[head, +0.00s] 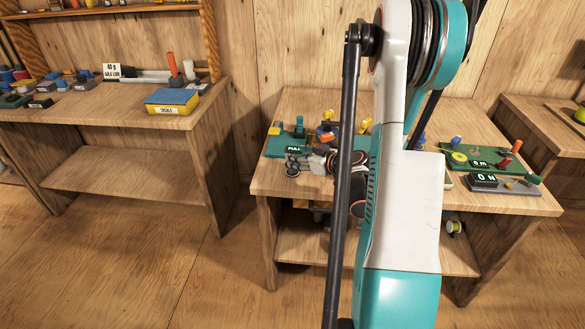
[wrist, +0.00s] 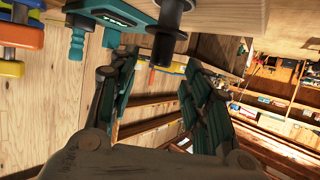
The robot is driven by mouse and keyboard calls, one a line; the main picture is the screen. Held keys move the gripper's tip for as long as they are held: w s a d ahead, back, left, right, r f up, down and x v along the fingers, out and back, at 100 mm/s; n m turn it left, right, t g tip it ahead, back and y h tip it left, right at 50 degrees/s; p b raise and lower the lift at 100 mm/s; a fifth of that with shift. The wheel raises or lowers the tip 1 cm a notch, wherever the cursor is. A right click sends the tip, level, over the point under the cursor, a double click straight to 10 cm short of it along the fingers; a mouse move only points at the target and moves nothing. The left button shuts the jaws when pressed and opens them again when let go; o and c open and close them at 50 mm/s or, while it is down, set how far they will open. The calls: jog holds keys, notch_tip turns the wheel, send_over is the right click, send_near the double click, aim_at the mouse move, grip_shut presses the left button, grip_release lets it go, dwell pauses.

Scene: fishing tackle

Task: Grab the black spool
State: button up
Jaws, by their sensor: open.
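A black spool-like piece (wrist: 172,28) with a wide flange shows at the top of the wrist view, most likely the black spool. The black piece appears ahead of the gap, nearer the right finger; I cannot tell the distance. In the head view my arm covers the middle of the workbench, and I cannot make out the black spool there.
In the head view the workbench (head: 500,200) carries a display reading PULL (head: 294,149) and other small gear. A side bench (head: 120,120) stands left.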

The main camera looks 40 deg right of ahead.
jog(key=b+x, duration=0.1)
jog(key=x, duration=0.3)
jog(key=shift+w+f+b, duration=0.15)
jog(key=shift+f+b, duration=0.2)
jog(key=shift+b, duration=0.05)
jog(key=shift+r, duration=0.1)
grip_shut()
jog(key=shift+r, duration=0.15)
